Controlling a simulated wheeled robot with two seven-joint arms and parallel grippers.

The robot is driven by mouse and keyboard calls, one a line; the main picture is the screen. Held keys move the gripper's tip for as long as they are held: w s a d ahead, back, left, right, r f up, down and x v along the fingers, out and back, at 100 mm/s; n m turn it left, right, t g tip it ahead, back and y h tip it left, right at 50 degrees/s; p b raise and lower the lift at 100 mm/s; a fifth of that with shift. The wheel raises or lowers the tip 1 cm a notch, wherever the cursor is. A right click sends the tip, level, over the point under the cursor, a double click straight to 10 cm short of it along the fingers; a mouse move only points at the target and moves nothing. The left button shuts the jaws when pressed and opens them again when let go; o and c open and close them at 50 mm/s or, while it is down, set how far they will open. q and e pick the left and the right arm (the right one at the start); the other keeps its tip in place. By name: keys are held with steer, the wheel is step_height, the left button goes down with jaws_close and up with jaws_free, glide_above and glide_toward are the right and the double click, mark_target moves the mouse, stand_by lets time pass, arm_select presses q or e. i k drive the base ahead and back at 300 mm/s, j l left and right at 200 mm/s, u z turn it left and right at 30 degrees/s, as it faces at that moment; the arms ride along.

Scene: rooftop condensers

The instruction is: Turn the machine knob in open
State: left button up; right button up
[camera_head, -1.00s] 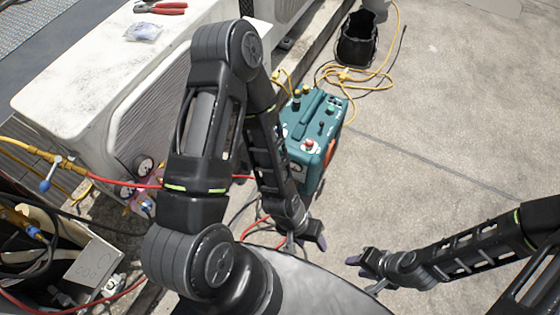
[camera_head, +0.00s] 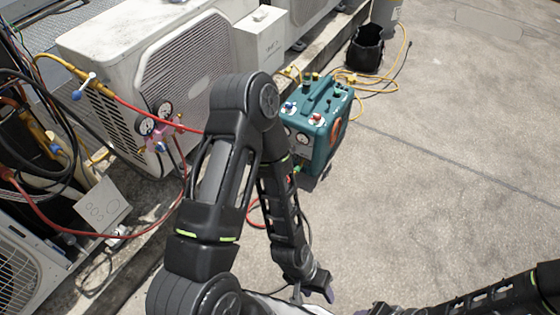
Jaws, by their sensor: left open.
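The machine is a teal box (camera_head: 325,150) with a carry handle, standing on the concrete. Its sloped face has a blue knob (camera_head: 290,107) and a red knob (camera_head: 317,118); darker knobs (camera_head: 336,92) are on its top. I cannot tell which knob is the named one. My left arm hides the machine's lower left side. My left gripper (camera_head: 314,291) is open and empty, pointing down well in front of the machine, touching none of its knobs. My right gripper (camera_head: 374,310) is at the bottom edge, mostly cut off, apart from the machine.
A white condenser (camera_head: 115,45) stands at left, with a pink gauge manifold (camera_head: 163,131) and a red hose (camera_head: 150,112) by it. A black bucket (camera_head: 366,50) and yellow cable (camera_head: 385,78) lie behind the machine. Concrete (camera_head: 455,150) at right is clear.

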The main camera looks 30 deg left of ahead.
mark_target(289, 106)
steer(key=i+j+z, duration=0.1)
steer(key=i+j, duration=0.3)
steer(key=j, duration=0.2)
steer(key=i+j+z, duration=0.25)
steer(key=j, duration=0.4)
steer(key=i+j+z, duration=0.1)
steer(key=i+j, duration=0.35)
steer(key=j, duration=0.25)
steer(key=i+j+z, duration=0.15)
steer(key=j, duration=0.2)
